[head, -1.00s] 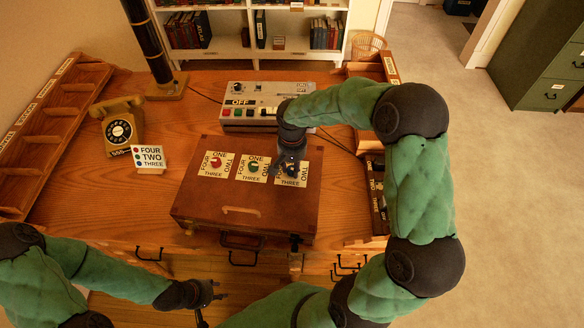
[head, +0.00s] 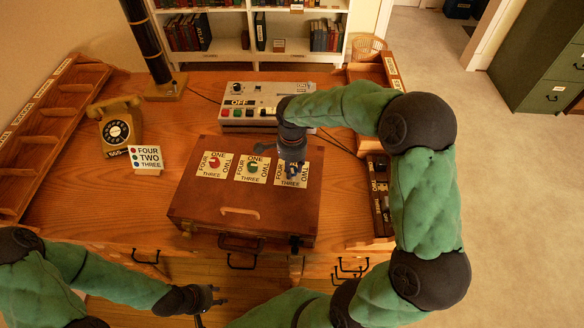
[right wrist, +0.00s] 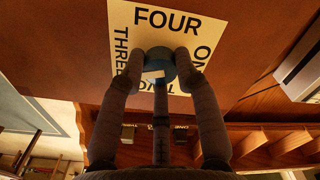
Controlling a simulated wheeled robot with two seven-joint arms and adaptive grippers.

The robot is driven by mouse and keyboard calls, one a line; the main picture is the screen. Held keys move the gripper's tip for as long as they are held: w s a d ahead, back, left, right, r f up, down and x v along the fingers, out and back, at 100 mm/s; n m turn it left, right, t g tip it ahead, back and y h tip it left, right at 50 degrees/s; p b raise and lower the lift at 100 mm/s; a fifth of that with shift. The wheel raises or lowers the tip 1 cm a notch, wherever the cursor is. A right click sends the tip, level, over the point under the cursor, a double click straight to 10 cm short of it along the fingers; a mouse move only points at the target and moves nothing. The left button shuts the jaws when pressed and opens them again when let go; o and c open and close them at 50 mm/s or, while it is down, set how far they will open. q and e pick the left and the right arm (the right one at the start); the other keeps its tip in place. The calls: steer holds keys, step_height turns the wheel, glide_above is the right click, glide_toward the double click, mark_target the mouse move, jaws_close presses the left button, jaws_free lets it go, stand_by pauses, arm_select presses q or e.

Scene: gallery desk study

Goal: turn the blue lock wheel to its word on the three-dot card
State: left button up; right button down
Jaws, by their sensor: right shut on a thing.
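The wooden case (head: 185,205) lies on the desk with red (head: 214,162), green (head: 252,167) and blue (head: 291,172) lock wheels, each on a plate of words. My right gripper (head: 291,165) is over the blue wheel. In the right wrist view its fingers (right wrist: 160,62) are shut on the blue wheel (right wrist: 158,68), one on each side. A white mark on the wheel faces the side between THREE and TWO; its exact aim is unclear. The three-dot card (head: 147,158) reads FOUR by red, TWO by green, THREE by blue. My left gripper (head: 215,297) is empty before the desk; its opening is unclear.
A telephone (head: 117,127) stands left of the case. A grey control box (head: 262,114) marked OFF stands behind it. Wooden racks line the left (head: 50,120) and right desk edges.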

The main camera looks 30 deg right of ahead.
mark_target(292, 169)
steer(key=m, duration=0.3)
steer(key=shift+m+b, duration=0.3)
stand_by(0.3)
steer(key=c, duration=0.9)
jaws_free()
steer(key=shift+r, duration=0.1)
step_height(292, 169, up, 12)
